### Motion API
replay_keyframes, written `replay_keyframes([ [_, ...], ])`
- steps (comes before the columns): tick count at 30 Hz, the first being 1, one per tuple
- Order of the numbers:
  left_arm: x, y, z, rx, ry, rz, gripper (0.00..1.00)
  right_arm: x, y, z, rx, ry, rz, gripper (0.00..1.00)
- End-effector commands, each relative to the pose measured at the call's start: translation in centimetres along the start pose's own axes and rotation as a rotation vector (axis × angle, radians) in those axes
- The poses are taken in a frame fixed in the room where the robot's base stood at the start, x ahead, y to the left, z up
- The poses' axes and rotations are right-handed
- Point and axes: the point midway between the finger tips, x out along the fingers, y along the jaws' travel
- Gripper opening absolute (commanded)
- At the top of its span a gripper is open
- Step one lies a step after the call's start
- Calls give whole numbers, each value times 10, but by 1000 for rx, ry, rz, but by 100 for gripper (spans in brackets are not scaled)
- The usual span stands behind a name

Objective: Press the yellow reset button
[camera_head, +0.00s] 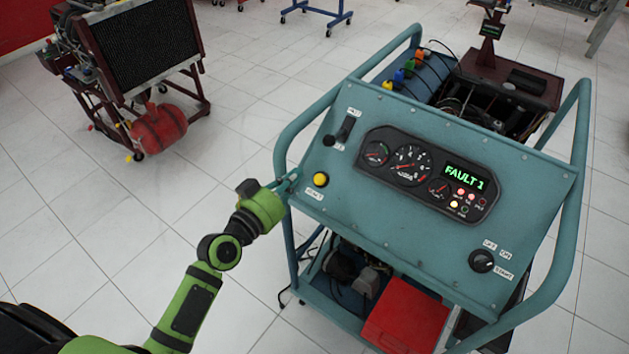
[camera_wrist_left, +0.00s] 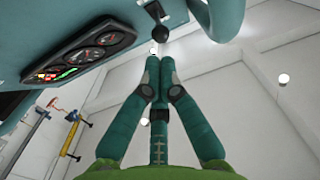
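The yellow reset button (camera_head: 320,179) sits at the lower left of the teal control panel (camera_head: 400,230), above a small white label. My left gripper (camera_head: 290,183) is at the panel's left edge, just left of the button, with a small gap between them in the picture. In the left wrist view the fingertips (camera_wrist_left: 161,78) are together, with nothing seen between them. The button cannot be made out in that view. The panel display (camera_head: 465,177) reads "FAULT 1". My right gripper is not in view.
A black lever (camera_head: 346,129) stands above the button; its ball end also shows in the left wrist view (camera_wrist_left: 160,33). Gauges (camera_head: 410,165) and a rotary knob (camera_head: 482,261) are farther right. A teal tube frame (camera_head: 283,150) borders the panel. Open tiled floor lies left.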

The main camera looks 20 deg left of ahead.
Motion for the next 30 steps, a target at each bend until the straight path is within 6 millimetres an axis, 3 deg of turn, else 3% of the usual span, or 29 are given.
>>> replay_keyframes([
  [14,4,0,5,0,3,0,0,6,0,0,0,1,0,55],
  [30,52,0,56,0,2,1,0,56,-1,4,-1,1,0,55],
])
